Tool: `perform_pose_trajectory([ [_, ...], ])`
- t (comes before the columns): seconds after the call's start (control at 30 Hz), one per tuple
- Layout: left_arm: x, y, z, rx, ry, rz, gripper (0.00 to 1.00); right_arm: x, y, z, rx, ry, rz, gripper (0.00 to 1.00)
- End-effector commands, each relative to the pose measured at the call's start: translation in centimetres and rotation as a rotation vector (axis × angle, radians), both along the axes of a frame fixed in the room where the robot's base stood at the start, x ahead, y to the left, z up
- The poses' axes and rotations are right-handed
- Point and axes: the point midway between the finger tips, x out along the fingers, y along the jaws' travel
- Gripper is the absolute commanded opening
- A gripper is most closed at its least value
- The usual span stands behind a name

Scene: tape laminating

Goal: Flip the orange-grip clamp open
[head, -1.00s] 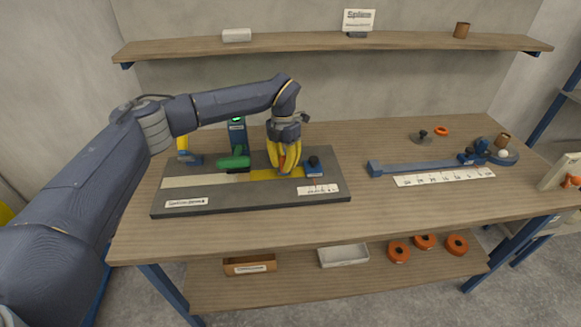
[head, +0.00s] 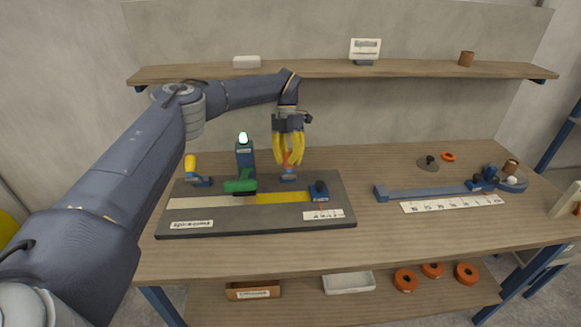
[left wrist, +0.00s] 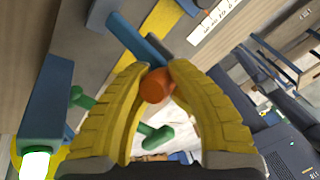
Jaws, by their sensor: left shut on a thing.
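The orange-grip clamp (head: 288,178) stands on the dark grey board (head: 200,225), behind the yellow strip. Its orange grip (left wrist: 156,86) points up between the yellow fingers in the left wrist view, with its blue arm (left wrist: 138,40) running away from it. My left gripper (head: 288,160) is shut on the orange grip, above the clamp's blue base. The fingers partly hide the grip in the head view. My right gripper is in neither view.
A yellow-grip clamp (head: 190,166) is at the board's back left. A small blue block (head: 319,190) sits at the right. A blue rail (head: 425,191) lies further right.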

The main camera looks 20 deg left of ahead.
Motion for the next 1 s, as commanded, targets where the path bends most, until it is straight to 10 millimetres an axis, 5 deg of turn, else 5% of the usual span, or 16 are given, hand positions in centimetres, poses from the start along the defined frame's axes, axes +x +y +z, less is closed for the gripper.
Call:
perform_pose_trajectory([
  [0.73, 1.11, 0.72, 0.76, 0.004, -0.013, 0.002, 0.0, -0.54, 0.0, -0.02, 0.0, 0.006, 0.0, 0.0],
  [0.77, 1.11, 0.72, 0.77, 0.004, -0.014, 0.003, 0.22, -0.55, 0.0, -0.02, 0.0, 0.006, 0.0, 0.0],
  [1.0, 0.94, 0.59, 0.57, 0.003, -0.007, 0.001, 0.49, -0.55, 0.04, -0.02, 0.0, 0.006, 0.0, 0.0],
])
